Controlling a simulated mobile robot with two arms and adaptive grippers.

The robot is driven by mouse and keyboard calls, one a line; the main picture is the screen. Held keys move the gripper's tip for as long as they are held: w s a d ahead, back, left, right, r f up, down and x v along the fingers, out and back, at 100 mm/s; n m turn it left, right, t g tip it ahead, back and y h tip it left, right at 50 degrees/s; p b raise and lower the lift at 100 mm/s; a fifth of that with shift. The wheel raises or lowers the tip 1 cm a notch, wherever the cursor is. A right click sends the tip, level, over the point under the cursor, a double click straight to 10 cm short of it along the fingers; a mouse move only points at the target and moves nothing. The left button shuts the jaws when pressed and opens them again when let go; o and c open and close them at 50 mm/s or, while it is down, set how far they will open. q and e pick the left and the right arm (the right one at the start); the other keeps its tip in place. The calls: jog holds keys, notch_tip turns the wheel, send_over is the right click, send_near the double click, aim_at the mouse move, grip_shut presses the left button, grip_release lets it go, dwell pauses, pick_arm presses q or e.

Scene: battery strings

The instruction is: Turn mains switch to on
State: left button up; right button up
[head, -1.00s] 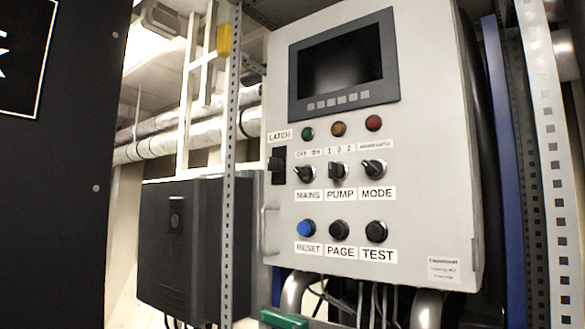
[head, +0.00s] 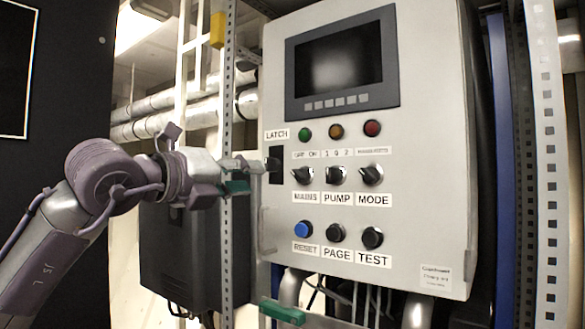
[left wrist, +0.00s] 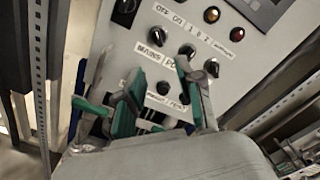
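The mains switch (head: 303,175) is a black rotary knob above the MAINS label on the grey control panel (head: 410,205). Its handle appears turned left toward OFF, but it is small. It also shows in the left wrist view (left wrist: 157,36), beyond the fingertips. My left gripper (head: 246,177) is at the panel's left edge, close to the latch and left of the switch, apart from the knob. In the left wrist view my left gripper (left wrist: 158,72) has its two green-padded fingers spread with nothing between them.
The pump switch (head: 337,175) and mode switch (head: 371,175) sit right of mains. A blue reset button (head: 303,230) is below. The black latch (head: 275,165) is at the left edge. A perforated metal post (head: 228,255) stands left of the panel.

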aim_at(295, 177)
pick_arm(q)
jog(key=p+x, duration=0.2)
jog(key=x, duration=0.2)
jog(key=p+x, duration=0.3)
jog(key=x, duration=0.1)
jog(key=p+x, duration=0.2)
jog(key=x, duration=0.2)
jog(key=shift+w+r+p, duration=0.35)
jog(key=shift+w, duration=0.05)
jog(key=shift+w+d+f, duration=0.2)
jog(key=shift+w+d, duration=0.15)
jog(key=shift+w, duration=0.15)
grip_shut()
